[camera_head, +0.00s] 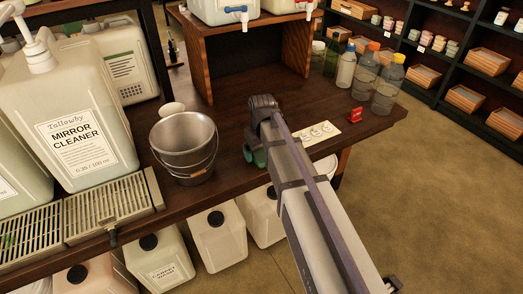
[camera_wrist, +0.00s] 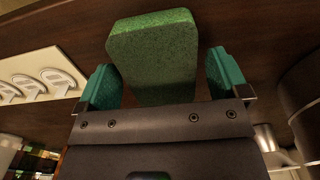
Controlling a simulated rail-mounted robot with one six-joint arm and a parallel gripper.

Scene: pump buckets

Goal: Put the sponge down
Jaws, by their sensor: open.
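In the wrist view a green speckled sponge (camera_wrist: 152,55) stands between the two teal finger pads of my gripper (camera_wrist: 163,78). The jaws are open, with a gap between the sponge and the right pad; the left pad is close to the sponge, and contact cannot be told. In the head view my gripper (camera_head: 256,157) is low over the dark wooden counter (camera_head: 243,100), just right of the metal bucket. There the arm hides the sponge, or it cannot be told from the green pads. Whether the sponge touches the counter is unclear.
The metal bucket (camera_head: 184,147) stands left of my gripper, with a small white rounded object (camera_head: 172,108) behind it. A white card with round marks (camera_head: 317,133) and a red item (camera_head: 356,115) lie to the right. Several bottles (camera_head: 386,88) stand at the right end. Large jugs (camera_head: 70,110) fill the left.

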